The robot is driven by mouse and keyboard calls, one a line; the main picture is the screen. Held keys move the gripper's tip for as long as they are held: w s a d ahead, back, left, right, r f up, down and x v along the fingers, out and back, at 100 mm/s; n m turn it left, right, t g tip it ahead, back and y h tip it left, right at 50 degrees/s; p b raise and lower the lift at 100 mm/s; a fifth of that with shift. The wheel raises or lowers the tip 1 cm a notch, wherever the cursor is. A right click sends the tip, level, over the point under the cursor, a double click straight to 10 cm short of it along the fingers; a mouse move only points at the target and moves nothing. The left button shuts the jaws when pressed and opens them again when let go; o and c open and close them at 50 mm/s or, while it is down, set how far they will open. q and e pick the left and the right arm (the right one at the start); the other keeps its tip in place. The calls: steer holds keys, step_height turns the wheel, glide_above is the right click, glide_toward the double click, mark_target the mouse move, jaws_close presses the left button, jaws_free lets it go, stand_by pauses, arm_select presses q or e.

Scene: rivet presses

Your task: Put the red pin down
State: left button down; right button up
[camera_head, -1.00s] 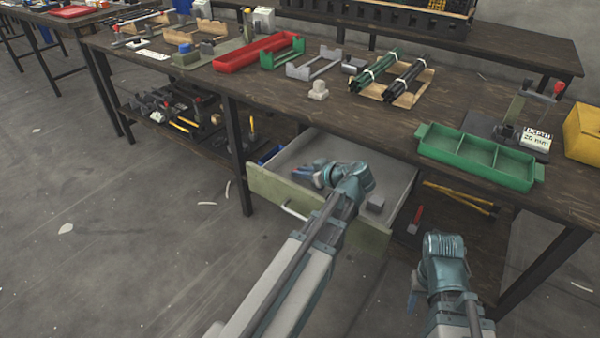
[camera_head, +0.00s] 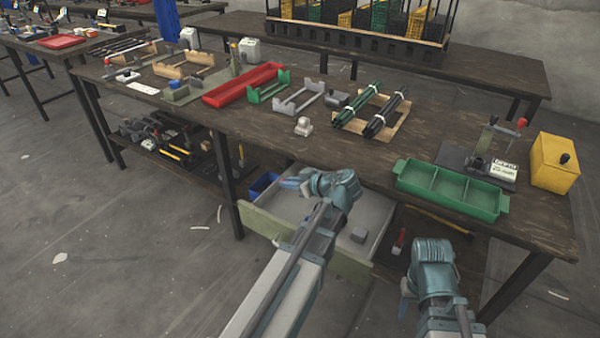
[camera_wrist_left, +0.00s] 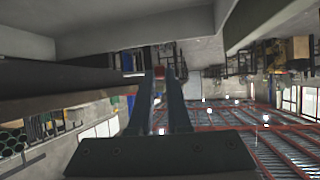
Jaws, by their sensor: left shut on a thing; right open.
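My left gripper (camera_head: 291,184) is over the open drawer (camera_head: 352,262) under the workbench, its fingers pointing left toward the drawer's back left corner. In the left wrist view, its two fingers (camera_wrist_left: 158,76) are close together with a small red thing, seemingly the red pin (camera_wrist_left: 158,70), between the tips. The pin cannot be made out in the head view. My right gripper (camera_head: 405,301) is low in front of the bench, right of the drawer; it is open, and its fingers are partly hidden by its own wrist.
A grey block (camera_head: 358,234) lies in the drawer. A blue bin (camera_head: 264,184) shows beside the drawer's back left corner. A red-handled tool (camera_head: 399,241) lies under the bench. A green three-part tray (camera_head: 450,190) and a yellow box (camera_head: 555,163) stand on the benchtop.

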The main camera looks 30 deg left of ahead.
steer(key=shift+r, duration=0.15)
step_height(320, 180, up, 25)
steer(key=p, duration=2.5)
